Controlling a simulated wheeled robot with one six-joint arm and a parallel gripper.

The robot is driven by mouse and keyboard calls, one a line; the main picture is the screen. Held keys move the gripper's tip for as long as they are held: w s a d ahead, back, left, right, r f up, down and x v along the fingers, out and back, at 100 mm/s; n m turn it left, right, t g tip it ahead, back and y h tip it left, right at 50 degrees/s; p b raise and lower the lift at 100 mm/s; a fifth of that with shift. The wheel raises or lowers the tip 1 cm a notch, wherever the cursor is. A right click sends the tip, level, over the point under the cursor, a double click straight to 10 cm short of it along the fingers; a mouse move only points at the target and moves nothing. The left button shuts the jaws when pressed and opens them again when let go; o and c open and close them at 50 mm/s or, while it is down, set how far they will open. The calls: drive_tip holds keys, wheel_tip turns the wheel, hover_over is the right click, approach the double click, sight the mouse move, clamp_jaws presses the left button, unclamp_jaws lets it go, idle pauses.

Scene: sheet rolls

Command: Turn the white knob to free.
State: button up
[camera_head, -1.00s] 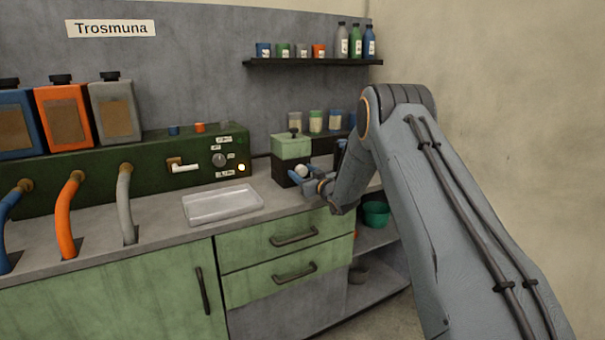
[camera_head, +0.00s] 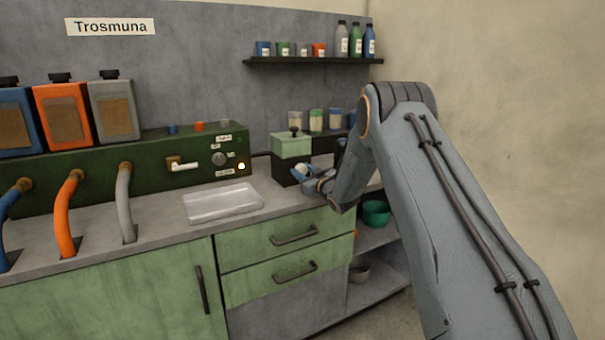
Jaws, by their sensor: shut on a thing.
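The white knob (camera_head: 300,169) shows as a small pale round shape on the front of a green and black box (camera_head: 291,147) on the counter. My gripper (camera_head: 308,177) reaches in from the right and is shut on the white knob. The fingers partly cover the knob, and any mark on it is too small to read. The box has a green upper part with a small black handle on top and a dark lower part.
A white tray (camera_head: 222,203) lies on the counter (camera_head: 160,228) left of the box. A dark green panel (camera_head: 150,170) with a grey dial (camera_head: 218,159) and a lit lamp (camera_head: 241,166) stands behind it. Several jars stand behind the box. My arm fills the right side.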

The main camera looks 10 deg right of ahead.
drive_tip(key=n+b, duration=0.2)
drive_tip(key=n, duration=0.2)
drive_tip(key=shift+f, duration=0.1)
drive_tip(key=n+b, duration=0.3)
drive_tip(key=n, duration=0.1)
drive_tip(key=shift+n, duration=0.4)
drive_tip(key=n+b, duration=0.3)
drive_tip(key=n, duration=0.1)
drive_tip(key=shift+n, duration=0.3)
drive_tip(key=n+b, duration=0.3)
drive_tip(key=shift+n, duration=0.3)
drive_tip(key=n+b, duration=0.4)
drive_tip(key=shift+n, duration=0.3)
drive_tip(key=n+b, duration=0.3)
drive_tip(key=b, duration=0.2)
drive_tip(key=shift+f, duration=0.1)
drive_tip(key=n+b, duration=0.5)
drive_tip(key=b, duration=0.2)
drive_tip(key=shift+n+b, duration=1)
drive_tip(key=shift+b, duration=0.15)
drive_tip(key=shift+r, duration=0.2)
